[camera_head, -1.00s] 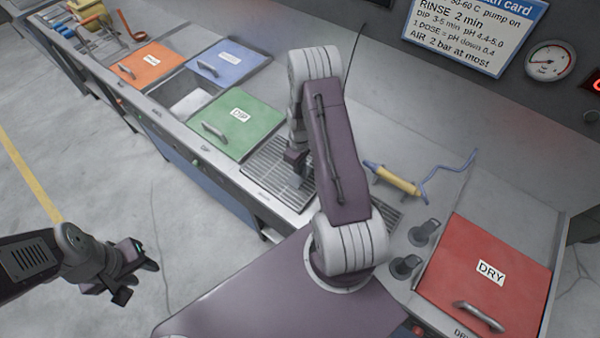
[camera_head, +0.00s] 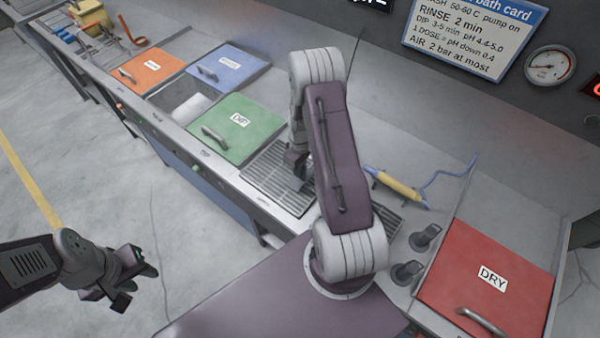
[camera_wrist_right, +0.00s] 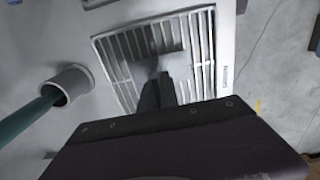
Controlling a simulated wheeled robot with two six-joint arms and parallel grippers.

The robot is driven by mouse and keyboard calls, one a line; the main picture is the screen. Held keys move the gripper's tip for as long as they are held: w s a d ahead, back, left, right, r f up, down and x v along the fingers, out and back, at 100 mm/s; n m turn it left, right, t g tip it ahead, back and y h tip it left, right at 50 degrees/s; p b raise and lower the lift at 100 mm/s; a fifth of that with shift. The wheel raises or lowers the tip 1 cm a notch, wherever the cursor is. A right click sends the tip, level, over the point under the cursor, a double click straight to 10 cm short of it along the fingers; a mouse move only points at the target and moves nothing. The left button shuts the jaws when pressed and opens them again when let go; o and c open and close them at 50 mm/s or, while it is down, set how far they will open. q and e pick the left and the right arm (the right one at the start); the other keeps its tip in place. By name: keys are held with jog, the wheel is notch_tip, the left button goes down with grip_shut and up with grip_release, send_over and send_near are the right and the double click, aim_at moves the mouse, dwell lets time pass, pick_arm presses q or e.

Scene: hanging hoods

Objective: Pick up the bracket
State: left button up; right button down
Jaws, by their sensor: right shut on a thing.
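My right gripper (camera_head: 298,178) reaches down over the slatted drain grate (camera_head: 268,176). In the right wrist view its dark fingers (camera_wrist_right: 158,88) are shut on a light grey piece, which looks like the bracket (camera_wrist_right: 174,65). The bracket is in front of the grate (camera_wrist_right: 122,62) there; I cannot tell whether it touches the slats. In the head view the bracket is hardly visible behind the arm and gripper. My left gripper (camera_head: 138,285) is away from the bench, over the floor at lower left, with its fingers apart and empty.
Green (camera_head: 237,130), blue (camera_head: 230,66), orange (camera_head: 148,70) and red (camera_head: 485,278) lids lie along the bench. An open basin (camera_head: 188,98) is by the green lid. A yellow-handled tool (camera_head: 398,188) with a blue hose and two black knobs (camera_head: 408,271) are right of my arm.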

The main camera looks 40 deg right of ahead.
jog(key=r, duration=0.1)
jog(key=r+b, duration=0.1)
jog(key=r, duration=0.1)
jog(key=shift+s+a, duration=0.2)
jog(key=shift+s, duration=0.2)
jog(key=s+a+r+b, duration=0.1)
jog(key=s+a+r, duration=0.3)
jog(key=s, duration=0.5)
jog(key=shift+s+a+r+b, duration=0.35)
jog(key=shift+s+a+r, duration=0.05)
jog(key=shift+r, duration=0.9)
